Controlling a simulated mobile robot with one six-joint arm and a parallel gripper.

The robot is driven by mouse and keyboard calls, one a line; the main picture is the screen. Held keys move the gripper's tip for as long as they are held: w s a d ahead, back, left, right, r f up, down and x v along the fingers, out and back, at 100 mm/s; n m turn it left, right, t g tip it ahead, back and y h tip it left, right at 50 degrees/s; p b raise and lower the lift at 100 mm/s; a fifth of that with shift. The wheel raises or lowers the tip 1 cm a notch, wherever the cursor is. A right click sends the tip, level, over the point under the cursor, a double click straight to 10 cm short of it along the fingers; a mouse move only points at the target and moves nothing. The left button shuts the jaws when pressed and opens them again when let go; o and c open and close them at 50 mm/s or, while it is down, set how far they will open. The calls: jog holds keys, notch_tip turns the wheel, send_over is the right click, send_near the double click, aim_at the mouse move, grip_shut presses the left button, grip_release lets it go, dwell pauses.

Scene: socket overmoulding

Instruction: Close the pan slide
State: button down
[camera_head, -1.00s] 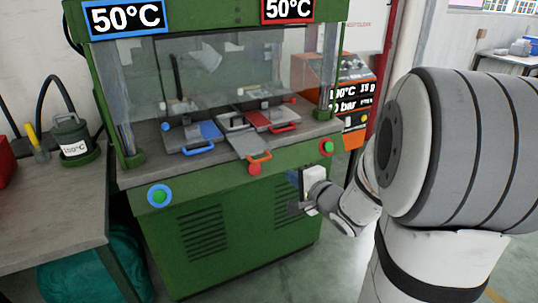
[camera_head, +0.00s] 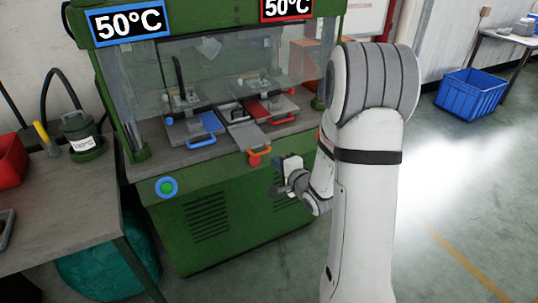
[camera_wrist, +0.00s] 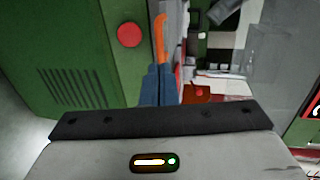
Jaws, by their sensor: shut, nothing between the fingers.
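The pan slide (camera_head: 248,138) is a grey plate sticking out of the green press over its front edge. Its orange handle (camera_head: 260,151) is at the front end. My gripper (camera_head: 276,191) is below and slightly right of the handle, in front of the press, and apart from it. In the wrist view, my shut blue-grey fingers (camera_wrist: 158,84) point towards the orange handle (camera_wrist: 160,40), which appears just beyond their tips. Nothing is held. The arm hides the right part of the press front.
A red button (camera_head: 254,161) is just under the handle. Blue-handled (camera_head: 203,142) and red-handled (camera_head: 283,121) plates flank the slide. A green button with a blue ring (camera_head: 167,187) is front left. A grey workbench (camera_head: 65,215) stands left; a blue crate (camera_head: 470,93) is on the floor right.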

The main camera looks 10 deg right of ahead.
jog(key=x, duration=0.5)
jog(key=shift+w, duration=0.4)
